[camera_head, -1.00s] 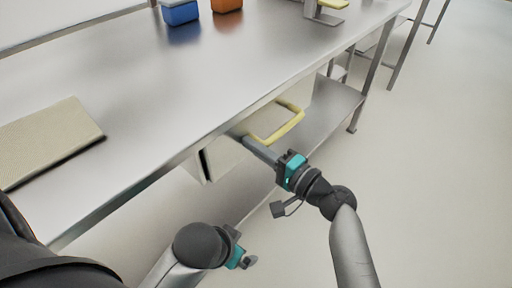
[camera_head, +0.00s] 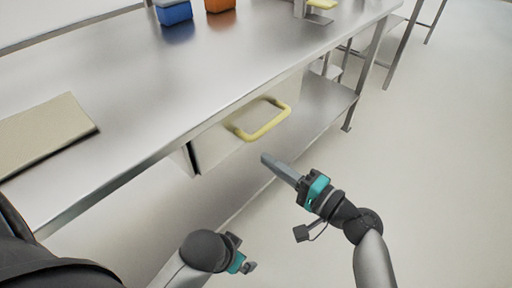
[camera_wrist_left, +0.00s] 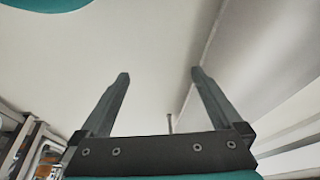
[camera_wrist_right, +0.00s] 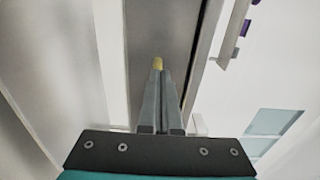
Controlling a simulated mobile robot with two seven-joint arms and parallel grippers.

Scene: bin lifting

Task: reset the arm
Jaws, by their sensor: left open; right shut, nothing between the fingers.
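My right gripper (camera_head: 268,160) is shut and empty, in the open space in front of the table's drawer. It points toward the drawer's yellow handle (camera_head: 262,131) and is apart from it. In the right wrist view the closed fingers (camera_wrist_right: 159,75) point up the picture, with a small yellow patch just beyond the tips. My left gripper is only partly seen at the bottom of the head view; in the left wrist view its two fingers (camera_wrist_left: 160,78) stand wide apart with nothing between them.
The steel table (camera_head: 190,90) carries a blue bin (camera_head: 174,12), an orange bin (camera_head: 220,5) and a beige board (camera_head: 45,130). The white drawer (camera_head: 216,148) hangs under its front edge, above a lower shelf (camera_head: 318,108). The floor at right is clear.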

